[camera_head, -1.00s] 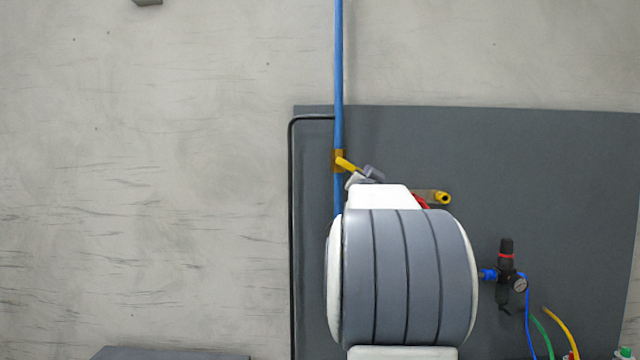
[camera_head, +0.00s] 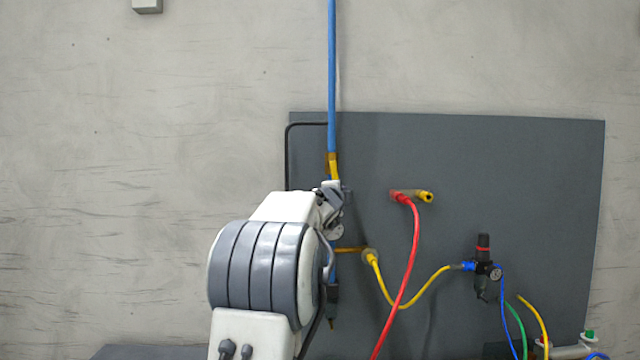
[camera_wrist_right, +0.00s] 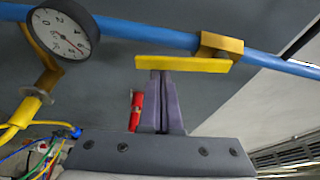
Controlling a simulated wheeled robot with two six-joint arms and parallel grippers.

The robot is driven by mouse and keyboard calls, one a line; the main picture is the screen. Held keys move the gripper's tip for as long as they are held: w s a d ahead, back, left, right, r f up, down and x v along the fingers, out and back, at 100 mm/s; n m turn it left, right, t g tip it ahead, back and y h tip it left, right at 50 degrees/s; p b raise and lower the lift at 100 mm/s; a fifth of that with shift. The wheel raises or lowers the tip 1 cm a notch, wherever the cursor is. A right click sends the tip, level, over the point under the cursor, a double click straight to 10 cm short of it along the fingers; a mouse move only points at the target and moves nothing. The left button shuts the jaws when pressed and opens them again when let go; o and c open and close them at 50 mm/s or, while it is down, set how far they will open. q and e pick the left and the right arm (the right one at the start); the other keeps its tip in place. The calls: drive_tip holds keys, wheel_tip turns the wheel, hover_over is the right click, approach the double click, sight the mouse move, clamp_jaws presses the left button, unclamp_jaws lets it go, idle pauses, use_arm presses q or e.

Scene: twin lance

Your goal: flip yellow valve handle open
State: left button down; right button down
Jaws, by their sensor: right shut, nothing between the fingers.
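The yellow valve handle (camera_head: 334,172) sits on the vertical blue pipe (camera_head: 332,90) near the panel's top, now lying nearly along the pipe. In the right wrist view the handle (camera_wrist_right: 183,63) is a flat yellow bar joined to a darker yellow valve body (camera_wrist_right: 221,46). My right gripper (camera_head: 331,186) is just below the handle in the head view. In the right wrist view its shut, empty fingers (camera_wrist_right: 161,74) point at the handle's underside, very close; contact cannot be told. My left gripper is in neither view.
A dial gauge (camera_wrist_right: 62,33) is beside the pipe. A grey panel (camera_head: 530,180) backs the pipe. Red hose (camera_head: 413,260) and yellow hose (camera_head: 400,303) hang to the right of my arm. A black regulator (camera_head: 483,270) is farther right. Bare wall lies left.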

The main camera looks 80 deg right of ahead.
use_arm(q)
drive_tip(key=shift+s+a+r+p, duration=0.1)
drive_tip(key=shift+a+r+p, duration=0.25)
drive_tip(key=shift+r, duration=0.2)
use_arm(e)
drive_tip(key=shift+w+a+f, duration=0.15)
drive_tip(key=shift+w, duration=0.4)
